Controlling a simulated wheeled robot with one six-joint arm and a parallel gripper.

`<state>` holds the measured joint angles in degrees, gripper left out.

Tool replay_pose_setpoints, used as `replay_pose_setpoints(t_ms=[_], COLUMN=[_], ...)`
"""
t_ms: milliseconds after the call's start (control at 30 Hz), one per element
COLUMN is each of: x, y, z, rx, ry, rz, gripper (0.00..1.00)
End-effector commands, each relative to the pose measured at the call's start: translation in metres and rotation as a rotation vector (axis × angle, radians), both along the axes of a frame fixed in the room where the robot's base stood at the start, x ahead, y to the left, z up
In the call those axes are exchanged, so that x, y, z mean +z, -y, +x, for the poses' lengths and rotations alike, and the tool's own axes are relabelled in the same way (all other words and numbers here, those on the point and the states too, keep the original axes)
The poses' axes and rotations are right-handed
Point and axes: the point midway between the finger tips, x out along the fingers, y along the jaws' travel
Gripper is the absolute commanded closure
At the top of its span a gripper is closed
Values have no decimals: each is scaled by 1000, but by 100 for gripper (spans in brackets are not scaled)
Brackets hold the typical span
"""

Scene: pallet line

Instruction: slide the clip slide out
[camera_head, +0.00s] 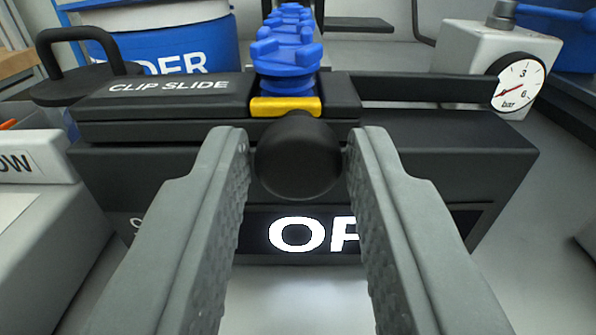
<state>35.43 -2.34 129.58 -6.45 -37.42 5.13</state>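The clip slide (170,93) is a black block labelled "CLIP SLIDE" on top of a dark housing (440,150). A round black knob (298,158) sticks out at its front, below a yellow piece (285,106). My gripper (298,150) has its two grey fingers on either side of the knob. The left fingertip is very close to the knob's left side, and the right fingertip is close to its right side. I cannot tell whether they touch it. A lit panel on the housing's front shows "O" and part of another letter (300,234), the rest hidden by the right finger.
A row of blue clips (287,55) stands behind the yellow piece. A pressure gauge (518,85) on a grey box is at the right. A blue bin (175,45) and a black handle (75,65) are at the back left. A grey box (40,190) stands at the left.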

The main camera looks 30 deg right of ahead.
Motion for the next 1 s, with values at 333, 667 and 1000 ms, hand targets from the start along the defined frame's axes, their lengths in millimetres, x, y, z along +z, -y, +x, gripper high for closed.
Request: replay_pose_setpoints(t_ms=[333, 667, 1000], x=[0, 0, 0], y=[2, 41, 67], z=[-1, -25, -41], rx=[-1, -4, -1], ry=[0, 0, 1], rz=[0, -1, 1], gripper=[100, 100, 100])
